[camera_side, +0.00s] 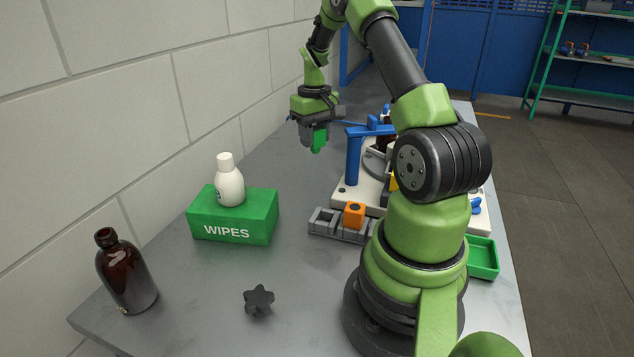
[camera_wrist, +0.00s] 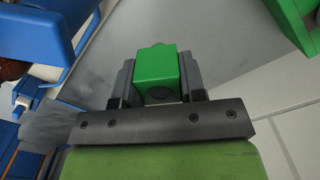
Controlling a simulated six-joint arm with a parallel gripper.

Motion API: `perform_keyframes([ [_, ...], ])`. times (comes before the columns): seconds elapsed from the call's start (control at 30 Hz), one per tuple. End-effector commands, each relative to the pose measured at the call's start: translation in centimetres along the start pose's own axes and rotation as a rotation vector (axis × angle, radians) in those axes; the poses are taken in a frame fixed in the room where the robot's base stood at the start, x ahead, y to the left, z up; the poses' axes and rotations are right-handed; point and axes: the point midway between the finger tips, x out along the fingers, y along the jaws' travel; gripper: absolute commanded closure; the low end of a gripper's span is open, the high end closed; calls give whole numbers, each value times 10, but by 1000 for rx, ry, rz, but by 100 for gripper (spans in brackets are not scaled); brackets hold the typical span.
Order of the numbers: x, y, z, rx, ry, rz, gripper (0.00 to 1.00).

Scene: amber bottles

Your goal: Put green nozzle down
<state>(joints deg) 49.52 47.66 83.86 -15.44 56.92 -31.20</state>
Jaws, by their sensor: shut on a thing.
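The green nozzle (camera_side: 320,138) is held between the two fingers of my gripper (camera_side: 311,132), above the far left part of the table. In the wrist view the green nozzle (camera_wrist: 157,72) is a blocky green piece with a dark round hole facing the camera. The fingers of my gripper (camera_wrist: 157,84) press on it from both sides. Grey table surface shows beyond it, and I cannot tell the exact height above it.
A blue-armed fixture (camera_side: 354,158) stands right of the gripper. A grey rack (camera_side: 327,222) holds an orange block (camera_side: 354,214). A green wipes box (camera_side: 233,222) bears a white bottle (camera_side: 229,184). An amber bottle (camera_side: 125,272), black knob (camera_side: 259,300) and green tray (camera_side: 484,260) are nearer.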

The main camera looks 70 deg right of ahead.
Motion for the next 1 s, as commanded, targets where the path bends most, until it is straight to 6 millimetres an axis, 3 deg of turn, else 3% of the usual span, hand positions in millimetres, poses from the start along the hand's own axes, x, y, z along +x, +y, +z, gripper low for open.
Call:
perform_keyframes([
  [0.1,2,14,-16,105,3,0,85],
  [0.33,6,25,-27,199,3,-2,85],
  [0.6,54,25,-27,205,2,-4,85],
  [1.0,100,25,-28,203,7,-4,85],
])
